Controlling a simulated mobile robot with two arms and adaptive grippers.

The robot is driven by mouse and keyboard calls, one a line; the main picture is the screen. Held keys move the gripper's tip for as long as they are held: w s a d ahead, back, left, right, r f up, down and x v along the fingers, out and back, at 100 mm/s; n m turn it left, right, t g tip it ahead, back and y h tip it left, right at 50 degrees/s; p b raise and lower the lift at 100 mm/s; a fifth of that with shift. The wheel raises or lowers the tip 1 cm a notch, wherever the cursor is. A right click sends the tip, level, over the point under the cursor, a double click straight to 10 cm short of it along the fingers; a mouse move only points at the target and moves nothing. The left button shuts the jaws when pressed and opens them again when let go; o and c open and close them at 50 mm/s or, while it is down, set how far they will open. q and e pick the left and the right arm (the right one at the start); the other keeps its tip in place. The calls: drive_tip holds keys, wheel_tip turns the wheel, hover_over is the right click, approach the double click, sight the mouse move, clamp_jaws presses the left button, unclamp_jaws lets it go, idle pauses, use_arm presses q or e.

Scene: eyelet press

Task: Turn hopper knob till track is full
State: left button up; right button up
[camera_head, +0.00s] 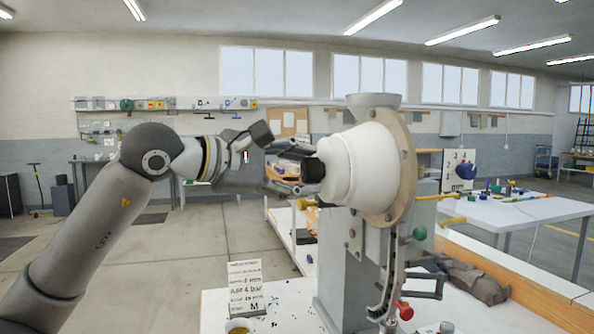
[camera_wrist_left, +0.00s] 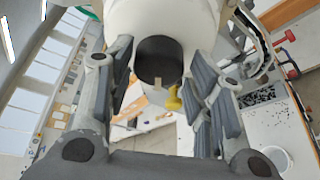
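The black hopper knob (camera_head: 314,171) sticks out from the left face of the white, drum-shaped hopper (camera_head: 365,168) on the press. In the left wrist view the knob (camera_wrist_left: 159,60) shows as a dark cylinder with a small light mark. My left gripper (camera_head: 296,170) is level with the knob and reaches it from the left. Its two fingers (camera_wrist_left: 162,68) stand on either side of the knob, spread, with gaps on both sides. The track (camera_head: 389,285) runs down below the hopper; how many eyelets it holds is too small to tell. My right gripper is not in view.
A printed card (camera_head: 246,288) and a cup (camera_head: 238,326) stand on the white bench at the lower left, with small dark bits scattered nearby. Open floor lies left.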

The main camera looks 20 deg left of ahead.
use_arm(q)
drive_tip(key=shift+o, duration=0.6)
drive_tip(key=shift+r, duration=0.1)
drive_tip(key=shift+s+a, duration=0.1)
drive_tip(key=v, duration=1.1)
drive_tip(key=shift+s, duration=0.35)
drive_tip(key=shift+a, duration=0.1)
